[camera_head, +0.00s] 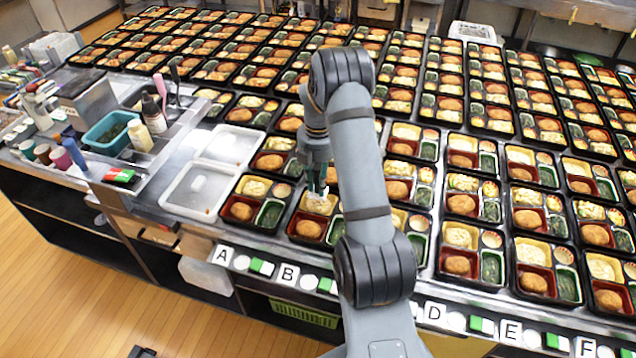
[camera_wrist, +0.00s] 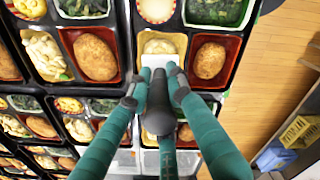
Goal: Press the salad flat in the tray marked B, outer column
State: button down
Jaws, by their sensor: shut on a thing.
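The tray marked B (camera_head: 318,244) is the black tray in the outer column behind the letter B (camera_head: 287,273). It has a red compartment with a brown croquette (camera_wrist: 209,60) and a yellow compartment with pale salad (camera_wrist: 159,44). My gripper (camera_head: 318,178) is over that yellow compartment, pointing down. In the wrist view, my gripper (camera_wrist: 156,88) is shut on a dark-handled tool with a white flat end (camera_wrist: 158,60). The white end covers the near part of the salad. I cannot tell whether it touches the salad. My arm hides the tray's right side in the head view.
Tray A (camera_head: 236,221) stands close on the left. Rows of similar filled trays cover the counter behind and to the right. White empty containers (camera_head: 190,190) lie left of tray A. A teal bin (camera_head: 110,132) and bottles stand further left.

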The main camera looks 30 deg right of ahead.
aim_at(318, 167)
jog(key=shift+f, duration=0.1)
jog(key=shift+f+b, duration=0.45)
jog(key=shift+f, duration=0.1)
jog(key=shift+s+f+b, duration=0.1)
jog(key=shift+f+b, duration=1.05)
jog(key=shift+f, duration=0.6)
dwell(4.5)
notch_tip(318, 167, up, 9)
jog(key=p, duration=0.7)
dwell(0.3)
